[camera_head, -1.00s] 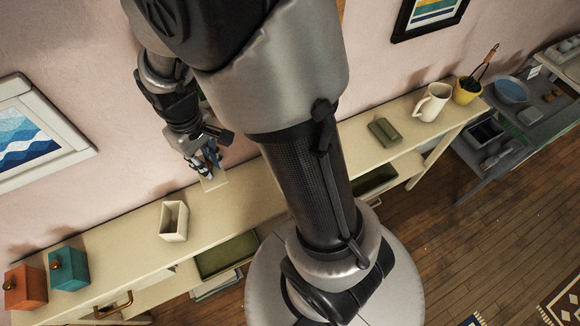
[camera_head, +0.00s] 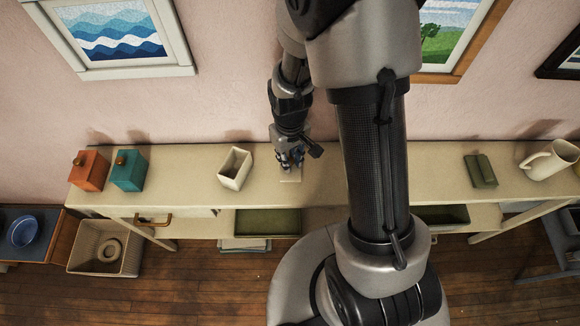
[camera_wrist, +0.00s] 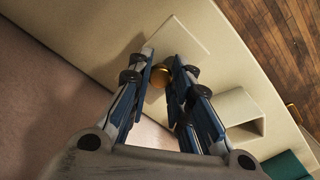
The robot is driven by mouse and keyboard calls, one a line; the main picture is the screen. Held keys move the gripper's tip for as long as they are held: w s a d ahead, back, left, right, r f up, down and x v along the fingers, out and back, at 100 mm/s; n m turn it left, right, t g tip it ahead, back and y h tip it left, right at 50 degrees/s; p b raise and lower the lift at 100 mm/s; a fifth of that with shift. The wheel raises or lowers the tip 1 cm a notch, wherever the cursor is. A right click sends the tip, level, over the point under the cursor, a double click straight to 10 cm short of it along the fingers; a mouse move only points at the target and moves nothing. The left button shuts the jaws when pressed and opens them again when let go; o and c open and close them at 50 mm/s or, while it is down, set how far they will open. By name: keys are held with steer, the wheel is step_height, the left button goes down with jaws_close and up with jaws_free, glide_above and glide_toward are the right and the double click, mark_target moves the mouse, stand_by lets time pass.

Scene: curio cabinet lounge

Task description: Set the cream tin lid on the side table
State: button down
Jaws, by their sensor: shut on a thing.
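The cream tin lid is a flat, pale square plate (camera_wrist: 185,42) with a round brass knob between my fingertips in the wrist view. My gripper (camera_wrist: 163,78) is shut on this knob. In the head view my gripper (camera_head: 289,165) and the lid (camera_head: 292,179) are over the long cream console. I cannot tell whether the lid touches its top. The open cream tin (camera_head: 233,171) stands to the left of the lid; it also shows in the wrist view (camera_wrist: 243,112). A low table (camera_head: 50,240) with a blue bowl (camera_head: 23,231) is at the far left.
The console (camera_head: 330,188) runs along the wall. Orange (camera_head: 88,172) and teal (camera_head: 128,171) tins stand at its left, a green tin (camera_head: 480,171) and cream pitcher (camera_head: 547,162) at its right. A basket (camera_head: 105,262) is on the floor beside the low table. Another grey table (camera_head: 548,240) is at far right.

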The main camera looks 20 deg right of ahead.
steer(key=shift+f+b, duration=0.7)
steer(key=shift+f, duration=1.4)
steer(key=shift+f, duration=0.1)
steer(key=c, duration=1.5)
jaws_free()
steer(key=shift+o, duration=0.2)
